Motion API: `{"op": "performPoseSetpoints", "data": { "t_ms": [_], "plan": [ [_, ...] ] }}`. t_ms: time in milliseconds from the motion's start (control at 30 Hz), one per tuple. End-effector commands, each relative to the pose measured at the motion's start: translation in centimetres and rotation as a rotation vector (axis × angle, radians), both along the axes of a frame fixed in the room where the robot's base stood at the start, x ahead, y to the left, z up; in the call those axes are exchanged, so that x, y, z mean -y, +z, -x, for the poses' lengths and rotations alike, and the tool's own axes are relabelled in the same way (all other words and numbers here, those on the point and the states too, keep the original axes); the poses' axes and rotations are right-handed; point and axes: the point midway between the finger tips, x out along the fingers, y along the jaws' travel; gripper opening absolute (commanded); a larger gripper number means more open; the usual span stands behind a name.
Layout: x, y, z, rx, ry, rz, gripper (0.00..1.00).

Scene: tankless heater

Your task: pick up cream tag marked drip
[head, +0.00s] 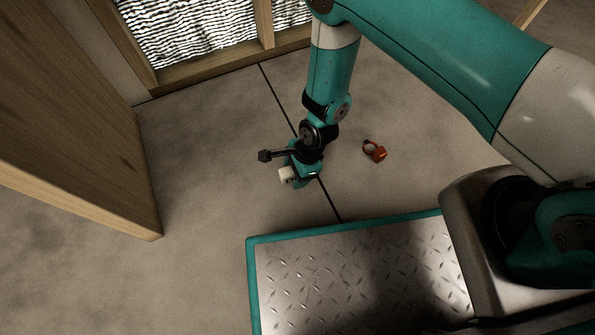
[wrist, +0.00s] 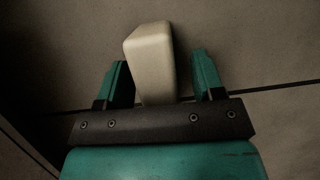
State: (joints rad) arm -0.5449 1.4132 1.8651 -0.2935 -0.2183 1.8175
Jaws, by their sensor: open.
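The cream tag (wrist: 151,62) is a small cream block between the two teal fingers of my gripper (wrist: 160,80) in the wrist view. A gap shows on its right side, and its left side lies closer to the left finger. My gripper is open around it. In the head view the cream tag (head: 286,174) shows at the lower left of my gripper (head: 300,180), low over the concrete floor. The drip marking cannot be read in either view, and the tag's lower end is hidden behind the gripper's dark bar.
A red-orange padlock-like object (head: 374,151) lies on the floor right of my gripper. A wooden panel (head: 80,120) stands at the left. A wood-framed wall opening (head: 200,30) is at the back. The floor (head: 205,165) between panel and gripper is clear.

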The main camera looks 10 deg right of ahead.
Motion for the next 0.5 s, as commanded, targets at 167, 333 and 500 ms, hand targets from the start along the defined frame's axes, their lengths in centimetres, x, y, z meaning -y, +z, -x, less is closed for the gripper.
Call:
{"op": "performPoseSetpoints", "data": {
  "t_ms": [167, 333, 500],
  "plan": [
    [0.02, 0.06, 0.00, 0.000, 0.000, 0.000, 0.62],
    [0.02, -0.12, -0.02, 0.000, 0.000, 0.000, 0.62],
    [0.02, -0.35, -0.03, 0.000, 0.000, 0.000, 0.62]
  ]
}}
